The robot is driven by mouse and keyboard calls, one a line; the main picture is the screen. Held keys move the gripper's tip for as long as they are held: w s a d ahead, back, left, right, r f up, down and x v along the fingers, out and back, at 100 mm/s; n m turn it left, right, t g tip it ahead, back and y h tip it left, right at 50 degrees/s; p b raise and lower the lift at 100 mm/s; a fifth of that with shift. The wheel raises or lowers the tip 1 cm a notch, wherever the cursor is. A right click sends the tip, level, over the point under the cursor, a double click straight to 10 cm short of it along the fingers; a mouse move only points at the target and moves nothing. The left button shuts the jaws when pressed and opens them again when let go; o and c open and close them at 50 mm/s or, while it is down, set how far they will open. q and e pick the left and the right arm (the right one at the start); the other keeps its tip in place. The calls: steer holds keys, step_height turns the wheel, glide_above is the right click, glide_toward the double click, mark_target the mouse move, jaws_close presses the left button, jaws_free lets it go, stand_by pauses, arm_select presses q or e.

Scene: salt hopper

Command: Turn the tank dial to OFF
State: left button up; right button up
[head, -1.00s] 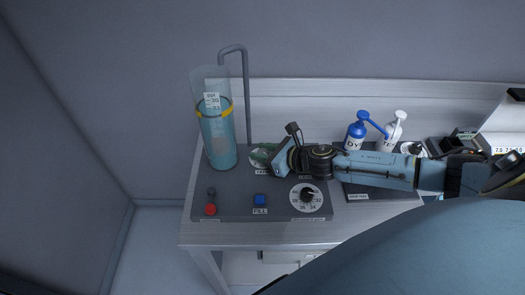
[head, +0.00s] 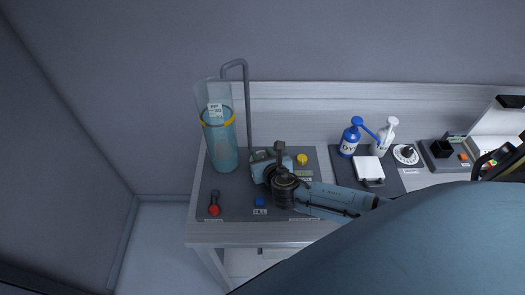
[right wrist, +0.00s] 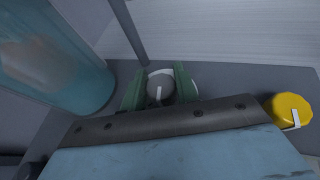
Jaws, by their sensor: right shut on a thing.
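The tank (head: 222,148) is a clear upright cylinder of teal liquid with a yellow band, at the back left of the dark panel. The tank dial (right wrist: 159,83) is a round grey knob with a white pointer line, in front of the thin pipe. My right gripper (right wrist: 160,88) is shut on this dial, one green finger on each side. In the right wrist view the pointer line runs toward the gripper's body; the dial's lettering cannot be read. In the head view my right gripper hides the dial. My left gripper is not in view.
A yellow knob (right wrist: 290,110) sits right of the dial. A red-tipped lever (head: 214,210) and a blue FILL button (head: 259,201) are at the panel front. A blue bottle (head: 349,142), a white bottle (head: 383,140) and another dial (head: 406,154) stand farther right.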

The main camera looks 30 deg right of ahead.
steer(key=shift+m+h, duration=0.5)
steer(key=shift+h, duration=0.1)
steer(key=o, duration=0.9)
steer(key=shift+o, duration=0.2)
steer(key=p+v, duration=0.1)
steer(key=v, duration=1.2)
steer(key=shift+a+r, duration=0.2)
steer(key=shift+s, duration=0.1)
